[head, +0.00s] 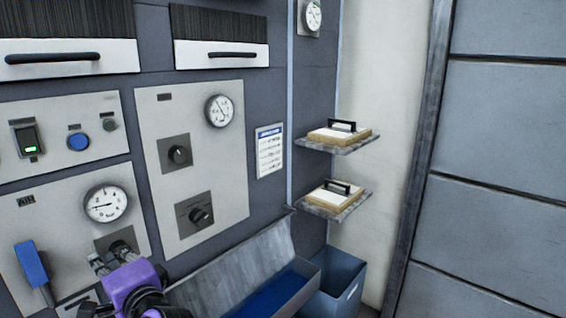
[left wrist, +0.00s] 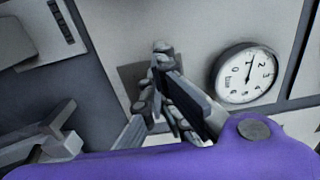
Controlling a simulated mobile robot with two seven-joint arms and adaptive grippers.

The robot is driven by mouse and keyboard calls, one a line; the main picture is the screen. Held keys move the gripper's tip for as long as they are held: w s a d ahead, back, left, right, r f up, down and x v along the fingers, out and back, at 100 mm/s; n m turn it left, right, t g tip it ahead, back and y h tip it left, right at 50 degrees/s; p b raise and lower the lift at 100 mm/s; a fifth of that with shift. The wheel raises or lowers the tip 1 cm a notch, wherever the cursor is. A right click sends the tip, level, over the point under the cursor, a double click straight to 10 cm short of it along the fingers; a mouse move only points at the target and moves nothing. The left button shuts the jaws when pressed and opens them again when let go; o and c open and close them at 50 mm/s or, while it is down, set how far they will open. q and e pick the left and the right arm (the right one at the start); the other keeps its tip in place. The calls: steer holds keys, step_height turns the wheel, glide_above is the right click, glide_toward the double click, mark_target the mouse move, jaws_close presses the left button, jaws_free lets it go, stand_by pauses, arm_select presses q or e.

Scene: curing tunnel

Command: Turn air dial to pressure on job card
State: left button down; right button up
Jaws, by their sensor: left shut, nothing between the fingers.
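My right gripper is not in view.
A blue lever (head: 31,264) is left of my left gripper. Another panel with two black knobs (head: 179,154) and a gauge (head: 219,110) stands to the right. Two shelves (head: 341,148) hold boards; a sloped metal trough (head: 235,268) and a blue bin (head: 340,284) are below.

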arm_select(q)
steer(key=shift+s+r, duration=0.15)
steer(key=shift+s, duration=0.05)
stand_by(0.3)
